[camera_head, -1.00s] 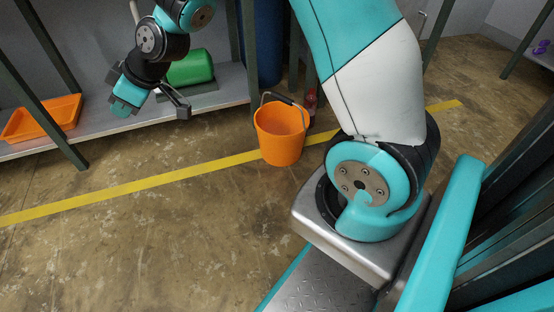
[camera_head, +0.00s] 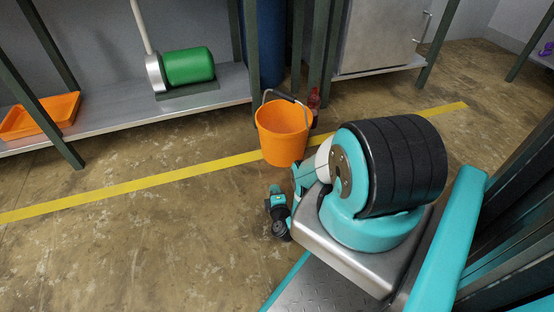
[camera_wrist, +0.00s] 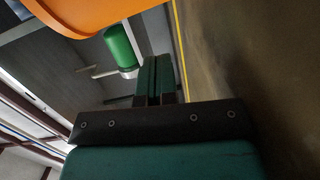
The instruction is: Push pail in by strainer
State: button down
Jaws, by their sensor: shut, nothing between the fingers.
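The orange pail (camera_head: 284,135) stands upright on the floor, its dark-gripped handle resting toward the back. It straddles the yellow floor line, in front of a shelf leg. Its orange side (camera_wrist: 90,12) fills the upper left of the wrist view, close to the camera. My gripper (camera_wrist: 155,78) is shut and empty, low beside the pail; whether they touch cannot be told.
The low metal shelf (camera_head: 120,128) carries an orange tray (camera_head: 42,115) at the left. A red bottle (camera_head: 313,101) stands just behind the pail, near dark posts. A blue drum (camera_head: 270,45) is further back. The yellow line (camera_head: 130,185) crosses open floor at left.

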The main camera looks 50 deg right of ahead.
jog(key=shift+g, duration=0.3)
jog(key=s+f, duration=0.1)
jog(key=s+a+f, duration=0.1)
jog(key=s, duration=0.1)
jog(key=shift+a+f, duration=0.15)
jog(key=shift+a, duration=0.15)
jog(key=shift+w+d+f+b, duration=0.1)
jog(key=shift+f+b, duration=0.05)
jog(key=shift+b, duration=0.15)
jog(key=t+b, duration=0.1)
jog(key=b, duration=0.4)
send_near(279, 154)
jog(key=shift+h, duration=0.4)
jog(key=w, duration=0.1)
jog(key=w+f, duration=0.1)
jog(key=w, duration=0.1)
jog(key=w+f, duration=0.1)
jog(key=w, duration=0.1)
jog(key=shift+w+d+f, duration=0.1)
jog(key=shift+f, duration=0.15)
jog(key=d, duration=0.1)
jog(key=d+r, duration=0.1)
jog(key=d, duration=0.1)
jog(key=shift+w+r, duration=0.25)
jog(key=shift+r, duration=0.1)
jog(key=shift+d+r, duration=0.1)
jog(key=shift+d, duration=0.5)
jog(key=shift+d, duration=0.1)
